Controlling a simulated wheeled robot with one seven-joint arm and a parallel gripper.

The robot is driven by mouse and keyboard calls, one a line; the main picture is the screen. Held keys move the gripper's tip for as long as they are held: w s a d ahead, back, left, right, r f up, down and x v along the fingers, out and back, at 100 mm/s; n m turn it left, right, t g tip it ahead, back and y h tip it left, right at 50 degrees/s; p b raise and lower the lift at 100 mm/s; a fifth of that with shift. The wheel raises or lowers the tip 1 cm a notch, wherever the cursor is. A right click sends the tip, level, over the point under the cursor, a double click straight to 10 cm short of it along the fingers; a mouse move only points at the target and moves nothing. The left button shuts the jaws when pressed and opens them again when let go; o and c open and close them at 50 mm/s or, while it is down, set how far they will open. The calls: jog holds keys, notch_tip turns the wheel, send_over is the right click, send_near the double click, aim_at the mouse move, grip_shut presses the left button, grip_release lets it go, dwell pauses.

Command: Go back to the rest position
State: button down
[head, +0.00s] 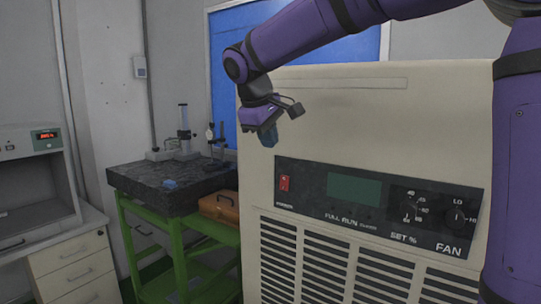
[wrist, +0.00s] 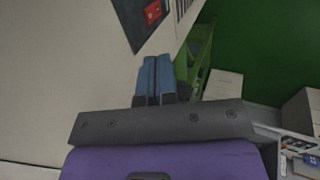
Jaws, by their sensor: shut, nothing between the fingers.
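My gripper (head: 268,137) hangs at the end of my purple arm, in front of the upper left part of a beige machine (head: 440,100) in the head view. In the wrist view, the two blue fingers of my gripper (wrist: 157,62) are side by side and shut, with nothing held. The machine's dark control panel (head: 345,190) is just below and to the right of the gripper. The gripper appears apart from the panel. Its red switch (head: 284,184) shows at the panel's left end, and also in the wrist view (wrist: 153,12).
A green-framed table (head: 180,245) with a dark stone top (head: 150,185) stands left of the machine, with small instruments on it. A white drawer cabinet (head: 75,270) and a device with a red display (head: 46,138) stand at far left.

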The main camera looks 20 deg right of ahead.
jog(key=shift+a+r, duration=0.1)
jog(key=shift+r, duration=0.5)
jog(key=s+d+f+m+y, duration=0.1)
jog(key=s+d+f+m, duration=0.1)
jog(key=s, duration=0.7)
jog(key=s+d+f+m+t+y, duration=0.1)
jog(key=s+d+f+m, duration=0.1)
jog(key=s, duration=0.8)
jog(key=s+d+f+m+t+y, duration=0.1)
jog(key=s+d+f+m+y, duration=0.1)
jog(key=s+f, duration=0.4)
jog(key=s+d+m, duration=0.1)
jog(key=s+d, duration=0.1)
jog(key=s, duration=0.1)
jog(key=shift+s+d, duration=0.2)
jog(key=shift+s, duration=0.1)
